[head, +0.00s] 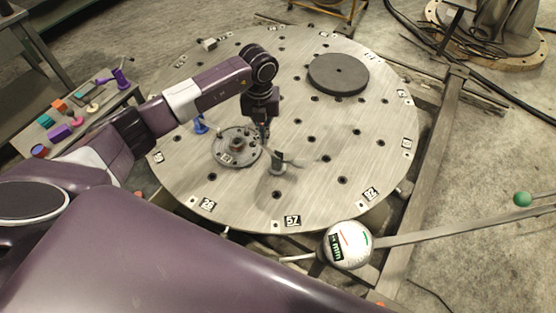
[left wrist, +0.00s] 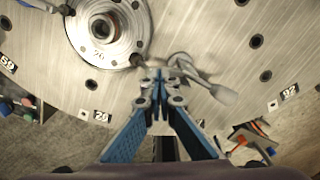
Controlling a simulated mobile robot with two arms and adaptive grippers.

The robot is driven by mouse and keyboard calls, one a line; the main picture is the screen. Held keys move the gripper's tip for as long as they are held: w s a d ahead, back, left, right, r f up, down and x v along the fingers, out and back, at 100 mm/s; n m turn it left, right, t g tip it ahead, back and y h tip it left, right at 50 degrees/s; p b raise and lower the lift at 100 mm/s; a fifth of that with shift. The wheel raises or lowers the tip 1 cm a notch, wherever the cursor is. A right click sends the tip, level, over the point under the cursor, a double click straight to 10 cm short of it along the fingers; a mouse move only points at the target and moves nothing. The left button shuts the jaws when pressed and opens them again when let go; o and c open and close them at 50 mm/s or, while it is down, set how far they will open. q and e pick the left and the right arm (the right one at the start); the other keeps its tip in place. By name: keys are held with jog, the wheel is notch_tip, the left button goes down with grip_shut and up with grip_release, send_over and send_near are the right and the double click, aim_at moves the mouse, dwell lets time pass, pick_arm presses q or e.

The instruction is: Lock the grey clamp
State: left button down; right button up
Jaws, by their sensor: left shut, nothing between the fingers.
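In the left wrist view the clamp's grey handle (left wrist: 224,94) points to the lower right, beside my fingertips. My left gripper (head: 264,138) is low over the table, between flange and clamp. In its wrist view the left gripper (left wrist: 158,82) is shut and empty, with its tips close to the clamp; I cannot tell if they touch. The flange (left wrist: 103,28) shows there at top left. My right gripper is not in view.
A blue clamp (head: 200,125) stands at the flange's far left side. A dark flat disc (head: 338,75) lies on the table's far right. A side bench (head: 30,133) at left holds several coloured parts. A white ball-shaped dial (head: 347,245) stands near the table's front edge.

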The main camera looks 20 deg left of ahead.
pick_arm(q)
jog(key=shift+a+f+b, duration=0.2)
jog(key=shift+f+b, duration=0.45)
jog(key=shift+f, duration=0.25)
jog(key=shift+a+f+b, duration=0.15)
jog(key=shift+f+b, duration=0.5)
jog(key=shift+f, duration=0.2)
jog(key=shift+r, duration=0.15)
notch_tip(320, 180, up, 7)
jog(key=p, duration=0.5)
